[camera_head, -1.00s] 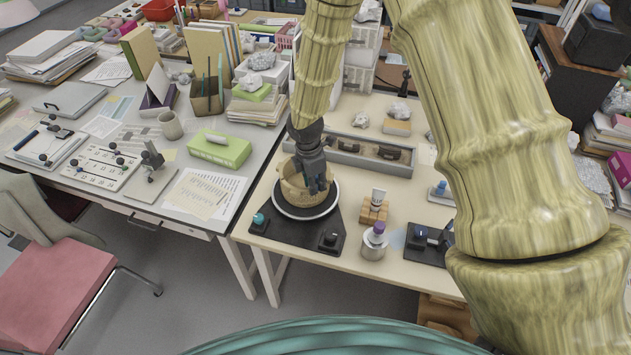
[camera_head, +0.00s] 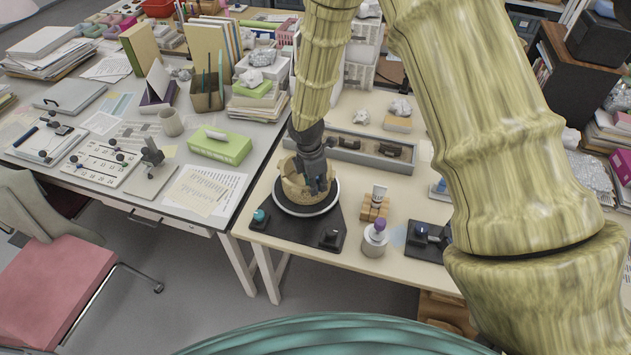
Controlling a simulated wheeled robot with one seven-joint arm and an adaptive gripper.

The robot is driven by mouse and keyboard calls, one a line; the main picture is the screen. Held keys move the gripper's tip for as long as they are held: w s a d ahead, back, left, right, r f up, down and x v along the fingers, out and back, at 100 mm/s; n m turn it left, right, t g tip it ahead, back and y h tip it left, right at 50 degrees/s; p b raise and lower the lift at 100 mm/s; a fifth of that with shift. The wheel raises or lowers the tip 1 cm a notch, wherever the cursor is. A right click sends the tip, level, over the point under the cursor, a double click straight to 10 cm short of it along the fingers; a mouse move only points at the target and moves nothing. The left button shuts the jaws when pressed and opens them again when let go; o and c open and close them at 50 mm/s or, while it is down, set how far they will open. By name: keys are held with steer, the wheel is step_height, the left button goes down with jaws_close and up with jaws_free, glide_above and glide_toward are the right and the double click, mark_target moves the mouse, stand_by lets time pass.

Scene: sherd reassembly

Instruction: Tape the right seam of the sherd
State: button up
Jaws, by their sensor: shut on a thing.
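A tan, broken pottery vessel (camera_head: 292,190) stands on a round turntable (camera_head: 306,211) with a pale rim, set on a black base. My gripper (camera_head: 318,188) points down at the right front of the vessel, at its wall. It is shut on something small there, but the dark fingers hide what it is. The sherd and its right seam are too small and too covered by the gripper to make out. A tape dispenser with a blue part (camera_head: 421,231) seems to stand on a dark plate to the right.
A bottle with a purple cap (camera_head: 375,238) and a wooden block holding a white tube (camera_head: 376,205) stand right of the turntable. A grey tray (camera_head: 376,160) lies behind. The base carries a teal knob (camera_head: 260,216) and a black knob (camera_head: 330,238).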

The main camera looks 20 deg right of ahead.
steer(key=shift+r, duration=0.15)
stand_by(0.7)
steer(key=o, duration=0.9)
steer(key=shift+r, duration=0.1)
steer(key=r, duration=0.4)
steer(key=a+r, duration=0.1)
steer(key=r, duration=0.6)
steer(key=shift+s+a+r, duration=0.15)
steer(key=shift+r, duration=0.15)
